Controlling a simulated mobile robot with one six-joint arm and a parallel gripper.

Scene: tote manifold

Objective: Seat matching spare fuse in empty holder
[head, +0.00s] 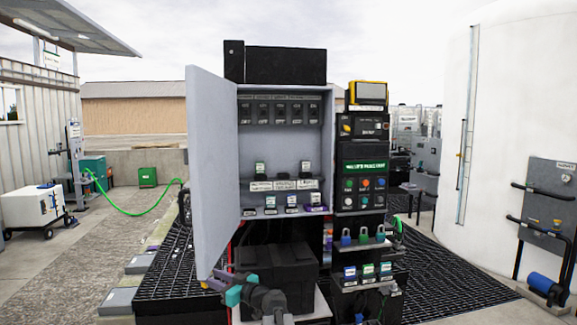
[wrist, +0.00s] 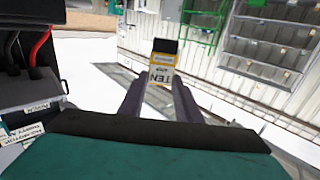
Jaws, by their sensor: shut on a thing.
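My gripper (wrist: 159,88) is shut on a small fuse (wrist: 162,66) with a black end, a yellow band and a white label reading "TEN". In the head view my gripper (head: 215,282) is low, in front of the open cabinet door's bottom edge. The fuse is too small there to read. Inside the grey cabinet, the middle row has a fuse (head: 260,168) at left and another (head: 305,167) at right. The middle holder (head: 283,176) between them looks empty. Several fuses (head: 291,202) stand in a lower row. Their labels are unreadable.
The cabinet door (head: 212,165) stands open to the left, between my gripper and the cabinet's inside. A row of black breakers (head: 283,110) is at the top. A control panel (head: 364,180) and padlocks (head: 362,236) are at right. A black box (head: 280,270) sits below the cabinet.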

